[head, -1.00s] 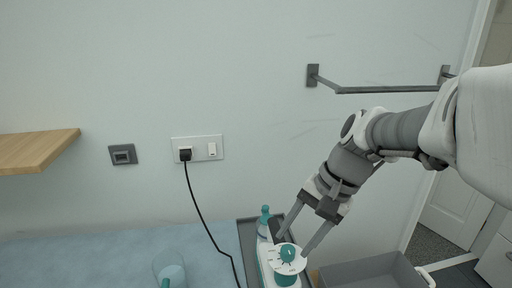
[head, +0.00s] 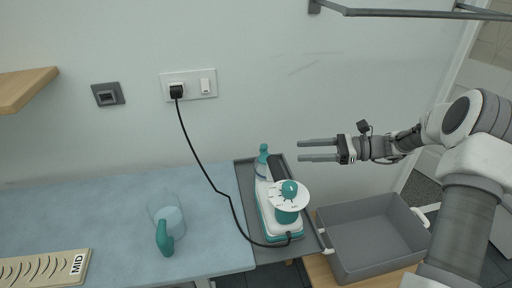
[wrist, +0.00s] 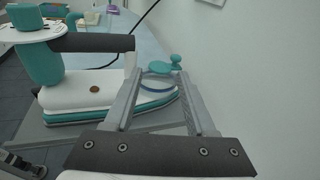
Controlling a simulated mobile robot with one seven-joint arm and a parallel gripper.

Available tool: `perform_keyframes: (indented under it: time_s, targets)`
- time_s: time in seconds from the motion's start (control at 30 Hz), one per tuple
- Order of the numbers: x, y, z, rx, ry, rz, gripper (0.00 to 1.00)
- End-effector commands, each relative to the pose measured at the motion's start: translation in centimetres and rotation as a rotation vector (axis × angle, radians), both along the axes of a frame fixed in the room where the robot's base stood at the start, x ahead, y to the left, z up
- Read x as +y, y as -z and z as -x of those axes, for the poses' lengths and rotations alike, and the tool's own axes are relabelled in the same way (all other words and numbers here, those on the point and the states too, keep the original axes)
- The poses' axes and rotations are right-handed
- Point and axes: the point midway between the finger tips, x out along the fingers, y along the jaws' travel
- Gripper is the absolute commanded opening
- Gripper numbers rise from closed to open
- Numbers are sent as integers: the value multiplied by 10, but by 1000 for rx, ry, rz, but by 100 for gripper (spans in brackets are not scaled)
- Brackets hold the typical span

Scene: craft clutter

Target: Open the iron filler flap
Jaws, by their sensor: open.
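The white and teal iron (head: 268,205) sits on a grey tray (head: 243,180), with a dark handle and a white dial with a teal knob on top. Its small teal filler flap (head: 263,150) stands up at the nose end. In the wrist view the flap (wrist: 163,67) is a rounded teal piece raised above the clear front of the iron (wrist: 90,97). My gripper (head: 300,150) is open and empty, to the right of the nose, pointing left. In the wrist view the flap shows between and just beyond my fingertips (wrist: 159,76), with no clear contact.
A black cord runs from the wall socket (head: 188,86) down to the iron. A clear jug (head: 163,208) with a teal handle stands on the blue table (head: 110,215). A grey bin (head: 370,235) is at right. The wall is close behind the iron.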

Motion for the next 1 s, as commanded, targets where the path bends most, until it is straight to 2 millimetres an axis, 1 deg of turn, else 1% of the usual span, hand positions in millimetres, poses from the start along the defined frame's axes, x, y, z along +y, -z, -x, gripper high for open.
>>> perform_keyframes:
  time_s: [0.03,0.2,0.27,0.37,0.47,0.57,0.8,1.0]
  targets:
    - [-6,9,-7,23,24,-43,56]
    - [-18,20,-19,67,71,-132,56]
    - [-19,21,-21,72,77,-144,56]
    - [-13,21,-22,75,78,-150,56]
    - [0,21,-23,74,76,-150,56]
    - [20,21,-25,76,73,-149,56]
    - [72,21,-30,74,74,-147,56]
    - [114,22,-35,73,75,-147,56]
